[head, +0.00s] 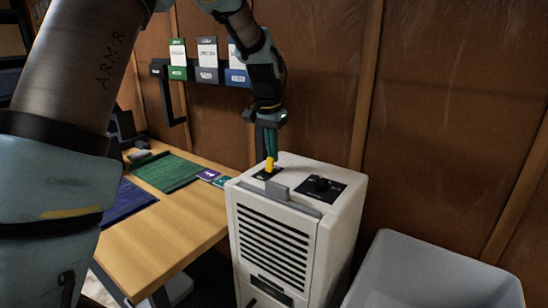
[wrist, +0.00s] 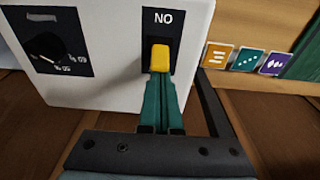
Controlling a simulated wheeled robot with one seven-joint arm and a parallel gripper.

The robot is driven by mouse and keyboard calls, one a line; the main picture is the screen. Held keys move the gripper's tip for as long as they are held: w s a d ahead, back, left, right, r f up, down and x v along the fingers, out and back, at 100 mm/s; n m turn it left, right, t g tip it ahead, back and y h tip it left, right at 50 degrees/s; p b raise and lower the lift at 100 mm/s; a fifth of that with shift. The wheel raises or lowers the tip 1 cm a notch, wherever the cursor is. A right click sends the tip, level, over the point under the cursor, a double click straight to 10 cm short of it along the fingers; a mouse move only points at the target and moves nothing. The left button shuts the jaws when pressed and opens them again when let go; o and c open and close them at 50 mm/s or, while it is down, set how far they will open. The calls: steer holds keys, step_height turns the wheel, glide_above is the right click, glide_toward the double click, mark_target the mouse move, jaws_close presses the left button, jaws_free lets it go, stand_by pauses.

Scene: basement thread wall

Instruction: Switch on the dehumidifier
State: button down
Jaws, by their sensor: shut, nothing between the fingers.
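The white dehumidifier (head: 335,225) stands upright beside the table. Its yellow switch lever (head: 270,164) rises from a black plate on top. In the wrist view the lever (wrist: 160,57) is on a black plate whose white lettering appears as "NO", probably "ON" upside down. My gripper (head: 268,153) points down at the lever, its teal fingers shut with nothing between them. In the wrist view the fingertips (wrist: 158,76) meet the lever's near end; whether they touch or just overlap it, I cannot tell. The lever's base is partly hidden.
A black dial (head: 321,185) sits on the dehumidifier's top, right of the lever. A wooden table (head: 160,235) with a green mat (head: 168,172) stands left. A grey bin (head: 430,275) stands right. Labelled holders (head: 207,60) hang on the wall behind.

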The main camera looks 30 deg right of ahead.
mark_target(268, 163)
steer(key=h+b, duration=0.1)
steer(key=b, duration=0.1)
steer(key=a+t+h+b, duration=0.1)
steer(key=b, duration=0.2)
steer(key=shift+s+a+f, duration=0.1)
steer(key=shift+s+f, duration=0.15)
steer(key=shift+f, duration=0.05)
steer(key=b, duration=0.2)
steer(key=a+t+h+b, duration=0.1)
steer(key=b, duration=0.2)
steer(key=shift+s+h+b, duration=0.25)
steer(key=shift+h+b, duration=0.05)
steer(key=shift+d+r+p, duration=0.15)
steer(key=shift+r+p, duration=0.35)
steer(key=shift+r, duration=0.1)
steer(key=shift+r+p, duration=0.6)
steer(key=shift+r, duration=0.2)
